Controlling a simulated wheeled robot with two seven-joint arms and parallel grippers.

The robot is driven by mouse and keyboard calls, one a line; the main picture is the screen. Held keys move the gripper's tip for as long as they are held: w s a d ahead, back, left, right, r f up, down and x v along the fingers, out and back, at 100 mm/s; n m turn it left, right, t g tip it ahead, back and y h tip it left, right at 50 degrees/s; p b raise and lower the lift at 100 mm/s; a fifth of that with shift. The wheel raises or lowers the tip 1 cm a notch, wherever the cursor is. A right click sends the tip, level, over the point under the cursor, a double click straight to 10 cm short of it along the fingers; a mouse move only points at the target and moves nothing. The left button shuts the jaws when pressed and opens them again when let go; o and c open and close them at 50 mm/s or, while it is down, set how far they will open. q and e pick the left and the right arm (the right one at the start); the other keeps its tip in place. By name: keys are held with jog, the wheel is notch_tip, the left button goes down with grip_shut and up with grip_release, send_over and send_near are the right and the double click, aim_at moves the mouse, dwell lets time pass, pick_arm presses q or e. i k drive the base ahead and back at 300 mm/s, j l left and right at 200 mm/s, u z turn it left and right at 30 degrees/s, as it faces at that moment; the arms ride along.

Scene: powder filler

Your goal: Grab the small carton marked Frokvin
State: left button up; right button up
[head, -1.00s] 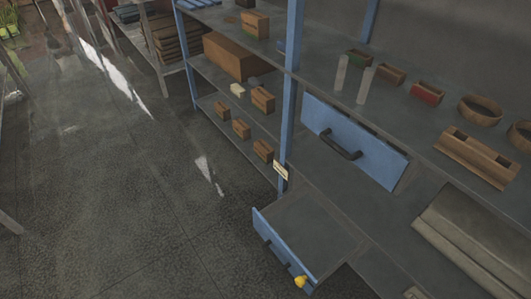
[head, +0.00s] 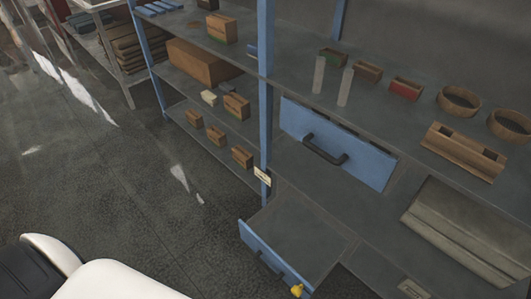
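No label reading Frokvin can be made out at this distance, so I cannot tell which carton it is. Small brown cartons stand on the lower shelves of the blue-posted rack: one by the pale block (head: 236,106), and others lower down at the left (head: 193,119), middle (head: 216,136) and right (head: 242,157). Another brown carton (head: 221,28) stands on the upper shelf. A white and black part of my own body shows at the bottom left. Neither gripper is in view.
A blue drawer with a black handle (head: 338,145) is at right. A lower blue drawer (head: 275,258) stands pulled out, with a yellow thing (head: 297,290) at its front. The floor at left is clear.

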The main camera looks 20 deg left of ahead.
aim_at(241, 156)
jog(key=i+j+z, duration=0.2)
jog(key=j, duration=0.5)
jog(key=j+z, duration=0.2)
jog(key=j, duration=0.5)
jog(key=i+j+z, duration=0.2)
jog(key=j, duration=0.55)
jog(key=k, duration=0.05)
